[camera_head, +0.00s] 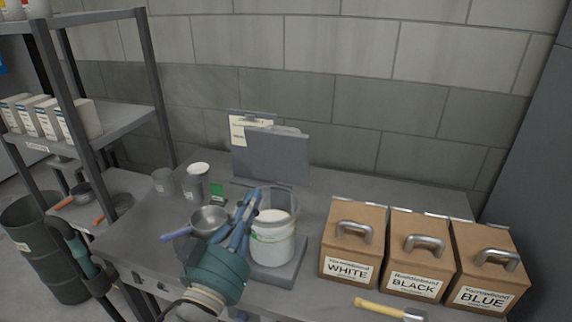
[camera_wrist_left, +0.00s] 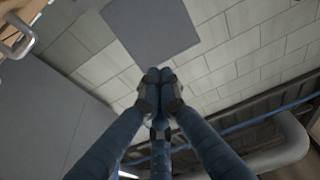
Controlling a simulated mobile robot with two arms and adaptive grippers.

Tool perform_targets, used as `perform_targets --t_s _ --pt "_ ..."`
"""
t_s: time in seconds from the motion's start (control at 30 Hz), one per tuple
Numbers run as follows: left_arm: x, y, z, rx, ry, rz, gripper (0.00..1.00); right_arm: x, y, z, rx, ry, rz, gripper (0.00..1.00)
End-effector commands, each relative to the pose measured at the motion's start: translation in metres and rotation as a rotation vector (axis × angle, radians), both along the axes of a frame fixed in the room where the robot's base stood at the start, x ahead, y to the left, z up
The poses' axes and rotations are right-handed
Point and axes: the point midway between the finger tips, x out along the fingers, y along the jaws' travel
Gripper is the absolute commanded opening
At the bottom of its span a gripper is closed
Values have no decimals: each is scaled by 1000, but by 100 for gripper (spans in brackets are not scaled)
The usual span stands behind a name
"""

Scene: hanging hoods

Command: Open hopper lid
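Three brown box-shaped hoppers stand in a row on the right of the table: WHITE (camera_head: 349,268), BLACK (camera_head: 413,283) and BLUE (camera_head: 483,295). Each has a curved metal handle on its upper part, and no hopper looks open. My left gripper (camera_head: 252,200) is left of the hoppers, by the left side of a white bucket (camera_head: 272,248). In the left wrist view its blue fingers (camera_wrist_left: 160,78) meet at the tips with nothing visible between them. A grey curved handle (camera_wrist_left: 14,40) shows at the upper left there. My right gripper is not in view.
The bucket stands on a grey scale-like base (camera_head: 280,274). A metal pan (camera_head: 210,220) and grey cups (camera_head: 192,188) are left of it. A grey upright panel (camera_head: 270,158) stands behind. A yellow-handled tool (camera_head: 385,308) lies before the hoppers. Shelving (camera_head: 130,122) is at left.

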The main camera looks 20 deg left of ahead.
Motion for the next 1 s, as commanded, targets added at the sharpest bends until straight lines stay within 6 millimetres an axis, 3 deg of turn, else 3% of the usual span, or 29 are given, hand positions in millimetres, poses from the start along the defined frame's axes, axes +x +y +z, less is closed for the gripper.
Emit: perform_targets --t_s 0.17,0.63,0.8,1.0 --pt "20 -1 11 6 -5 -1 0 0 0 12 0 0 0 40" --pt "112 -4 31 2 -1 0 0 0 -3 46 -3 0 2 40" --pt "129 -4 33 2 -1 0 0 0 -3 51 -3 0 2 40" --pt "135 -5 32 -1 0 0 0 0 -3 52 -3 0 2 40"
